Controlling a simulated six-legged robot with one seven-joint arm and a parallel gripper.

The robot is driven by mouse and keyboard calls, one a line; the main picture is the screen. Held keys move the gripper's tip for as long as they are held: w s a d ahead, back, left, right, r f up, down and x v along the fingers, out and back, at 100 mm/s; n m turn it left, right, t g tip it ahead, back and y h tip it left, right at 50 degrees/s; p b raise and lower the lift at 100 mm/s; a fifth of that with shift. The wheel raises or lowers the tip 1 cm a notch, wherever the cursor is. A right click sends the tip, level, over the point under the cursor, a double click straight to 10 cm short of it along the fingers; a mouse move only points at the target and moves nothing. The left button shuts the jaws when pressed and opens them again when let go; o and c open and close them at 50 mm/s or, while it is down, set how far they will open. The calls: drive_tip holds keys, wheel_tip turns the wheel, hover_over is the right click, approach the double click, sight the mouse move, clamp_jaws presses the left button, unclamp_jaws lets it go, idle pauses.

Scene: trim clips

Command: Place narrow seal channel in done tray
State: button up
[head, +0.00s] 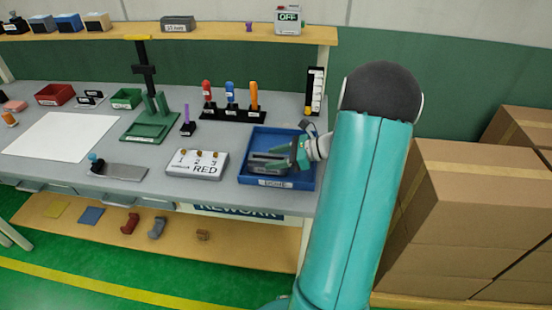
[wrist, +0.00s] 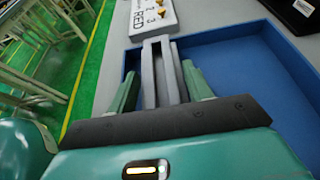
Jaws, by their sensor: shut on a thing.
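The narrow seal channel (wrist: 151,78) is a grey piece with two long parallel walls and a groove between them. My gripper (wrist: 160,72) is shut on it, with one green finger on each side. In the head view, my gripper (head: 291,158) is over the blue done tray (head: 270,137), and the grey channel (head: 264,160) shows at its left, above the tray's near part. The tray also fills the right of the wrist view (wrist: 240,60). Whether the channel touches the tray floor cannot be told. My fingers hide part of the channel.
A white block marked RED (head: 201,163) with several brass knobs stands just left of the tray. Coloured tools in black holders (head: 230,98) stand behind. Cardboard boxes (head: 470,200) are stacked on the right.

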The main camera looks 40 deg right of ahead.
drive_tip(key=shift+f, duration=0.2)
drive_tip(key=shift+f, duration=0.2)
drive_tip(key=o, duration=1.1)
drive_tip(key=shift+c, duration=0.2)
drive_tip(key=shift+r, duration=0.1)
